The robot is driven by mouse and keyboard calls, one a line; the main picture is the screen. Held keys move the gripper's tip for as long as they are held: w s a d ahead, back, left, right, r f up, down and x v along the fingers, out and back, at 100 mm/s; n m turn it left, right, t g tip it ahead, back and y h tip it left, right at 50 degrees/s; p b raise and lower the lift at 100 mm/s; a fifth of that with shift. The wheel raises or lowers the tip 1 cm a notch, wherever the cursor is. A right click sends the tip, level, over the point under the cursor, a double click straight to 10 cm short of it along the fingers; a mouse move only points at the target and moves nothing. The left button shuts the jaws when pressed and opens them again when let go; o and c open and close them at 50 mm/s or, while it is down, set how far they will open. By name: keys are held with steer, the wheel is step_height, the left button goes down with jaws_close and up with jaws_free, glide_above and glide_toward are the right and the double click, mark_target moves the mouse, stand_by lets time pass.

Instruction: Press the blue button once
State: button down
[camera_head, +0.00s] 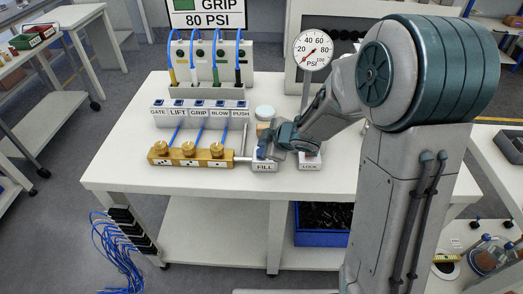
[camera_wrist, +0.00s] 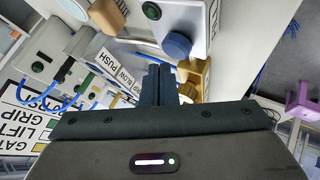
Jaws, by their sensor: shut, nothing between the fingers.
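The blue button (camera_wrist: 177,45) is a round blue cap on a pale box, which also carries a small dark, green-lit indicator (camera_wrist: 151,11). In the head view my gripper is over the box labelled FILL (camera_head: 264,167), and the button there is largely hidden by it. My gripper (camera_wrist: 158,70) is shut and empty, its fingertips close to the button's lower left side in the wrist view. I cannot tell whether they touch it. In the head view the gripper (camera_head: 263,150) hangs low above the box's top.
A brass manifold (camera_head: 190,153) with three knobs stands left of the FILL box. The LOCK box (camera_head: 309,162) is to its right. Behind are the labelled switch row (camera_head: 200,112) and a pressure gauge (camera_head: 313,48). The table's front strip (camera_head: 200,182) is clear.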

steer(key=shift+f, duration=0.4)
steer(key=shift+f+b, duration=0.55)
steer(key=shift+b, duration=0.15)
stand_by(0.4)
steer(key=shift+r, duration=0.1)
steer(key=shift+r+p, duration=0.9)
steer(key=shift+p, duration=0.15)
step_height(320, 180, up, 5)
steer(key=p, duration=0.5)
stand_by(0.6)
